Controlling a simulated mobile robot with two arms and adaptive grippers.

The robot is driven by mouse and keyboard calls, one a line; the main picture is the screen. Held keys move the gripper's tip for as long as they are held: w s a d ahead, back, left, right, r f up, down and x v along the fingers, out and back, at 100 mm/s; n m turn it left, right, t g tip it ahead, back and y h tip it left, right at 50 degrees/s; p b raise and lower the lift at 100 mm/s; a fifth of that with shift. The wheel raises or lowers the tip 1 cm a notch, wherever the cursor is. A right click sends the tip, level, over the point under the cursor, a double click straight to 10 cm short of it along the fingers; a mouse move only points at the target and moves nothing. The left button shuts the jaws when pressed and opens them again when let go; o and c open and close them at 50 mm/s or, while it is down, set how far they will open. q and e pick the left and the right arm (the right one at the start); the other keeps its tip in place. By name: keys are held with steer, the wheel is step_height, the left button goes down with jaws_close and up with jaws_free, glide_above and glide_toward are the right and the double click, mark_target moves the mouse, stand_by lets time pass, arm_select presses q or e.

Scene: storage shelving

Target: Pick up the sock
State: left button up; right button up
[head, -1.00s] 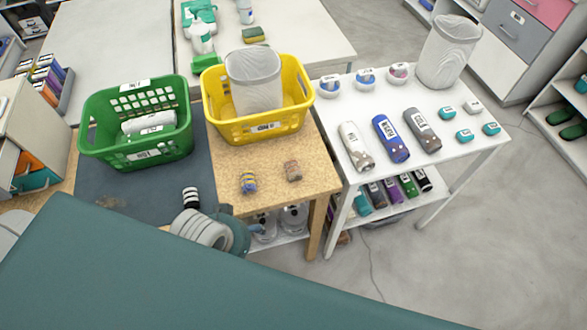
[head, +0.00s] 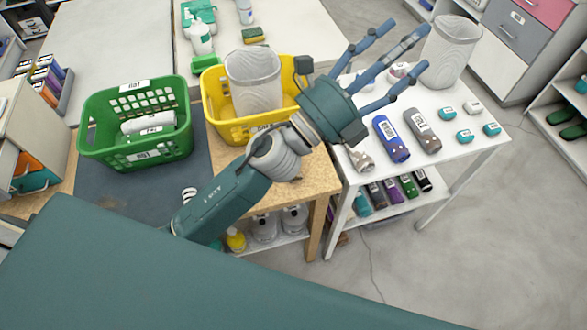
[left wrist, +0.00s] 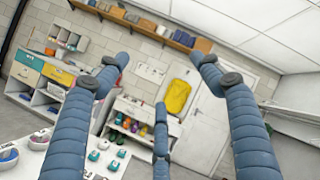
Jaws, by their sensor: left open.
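A small black-and-white striped rolled item (head: 189,195), which looks like a rolled sock, lies on the dark mat on the left table, partly hidden by my left arm. Two other small rolled items seen earlier on the wooden tabletop are now hidden behind that arm. My left gripper (head: 400,45) is open and empty, raised over the white table with its fingers spread toward the upper right. In the left wrist view, its spread blue fingers (left wrist: 160,75) have nothing between them and face the room. My right gripper is not in view.
A green basket (head: 86,140) stands on the mat. A yellow basket (head: 225,127) holding a wire-mesh bin stands on the wooden table (head: 318,178). Open floor lies at right.

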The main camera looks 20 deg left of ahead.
arm_select(q)
steer(key=s+d+f+m+g+h, duration=0.2)
steer(key=s+d+m+g, duration=0.2)
steer(key=d+m+g, duration=0.4)
steer(key=s+d+f+m+g+h, duration=0.25)
steer(key=s+m+g, duration=0.2)
steer(key=m, duration=0.55)
steer(key=m+g+y, duration=0.5)
steer(key=m+y, duration=1)
steer(key=y, duration=0.5)
glide_toward(300, 169)
step_height(300, 169, down, 3)
steer(key=shift+a+f+p, duration=0.1)
steer(key=shift+p, duration=0.7)
steer(key=f, duration=0.1)
steer(key=f+p, duration=0.1)
steer(key=f, duration=0.1)
steer(key=f+p, duration=0.1)
steer(key=shift+a+f, duration=0.3)
steer(key=shift+a, duration=0.1)
steer(key=shift+f+p, duration=0.3)
steer(key=shift+f, duration=0.2)
steer(key=c, duration=1.1)
